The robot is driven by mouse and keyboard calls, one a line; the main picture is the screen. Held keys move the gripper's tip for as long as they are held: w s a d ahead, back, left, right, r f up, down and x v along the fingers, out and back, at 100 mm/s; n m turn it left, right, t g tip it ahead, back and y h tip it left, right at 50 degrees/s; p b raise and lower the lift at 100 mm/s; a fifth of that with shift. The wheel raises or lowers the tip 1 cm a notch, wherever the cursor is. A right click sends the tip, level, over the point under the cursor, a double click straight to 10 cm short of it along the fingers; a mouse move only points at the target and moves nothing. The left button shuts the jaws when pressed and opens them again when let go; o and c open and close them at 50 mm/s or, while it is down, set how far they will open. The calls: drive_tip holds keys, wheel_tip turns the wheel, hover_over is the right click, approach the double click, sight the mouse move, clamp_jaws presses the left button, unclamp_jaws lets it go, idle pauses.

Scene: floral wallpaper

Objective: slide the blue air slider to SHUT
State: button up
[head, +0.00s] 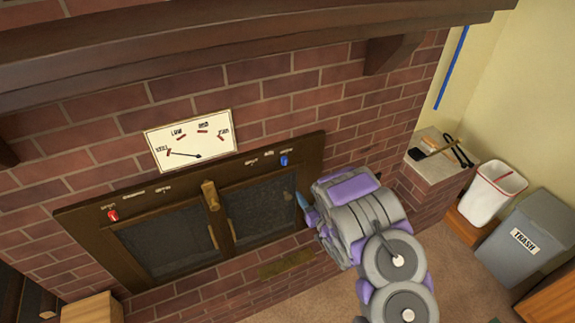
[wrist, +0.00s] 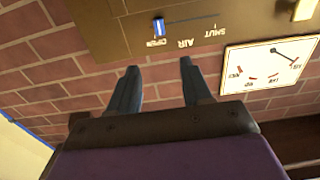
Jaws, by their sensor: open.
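The blue air slider (head: 284,160) is on the right of the brown metal stove front's top strip. In the wrist view, which looks upside down, the blue slider (wrist: 158,27) sits at the OPEN end of its slot. The slot runs to the SHUT label (wrist: 210,30), with AIR between. My gripper (head: 302,203) is at the right of the stove front, below the slider in the head view. In the wrist view my gripper (wrist: 159,68) has its two fingers apart and empty, with the slider beyond the tips, not touching.
A dial (head: 191,141) above the stove has its needle toward the left mark. A red slider (head: 113,215) is at the left of the stove front, and a brass latch (head: 210,195) is between the doors. A trash bin (head: 522,240) and white bin (head: 492,192) stand right.

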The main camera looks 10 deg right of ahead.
sight(285, 162)
drive_tip(key=b+x, duration=0.2)
drive_tip(key=x, duration=1.4)
drive_tip(key=shift+w+a, duration=0.1)
drive_tip(key=shift+w, duration=0.2)
clamp_jaws()
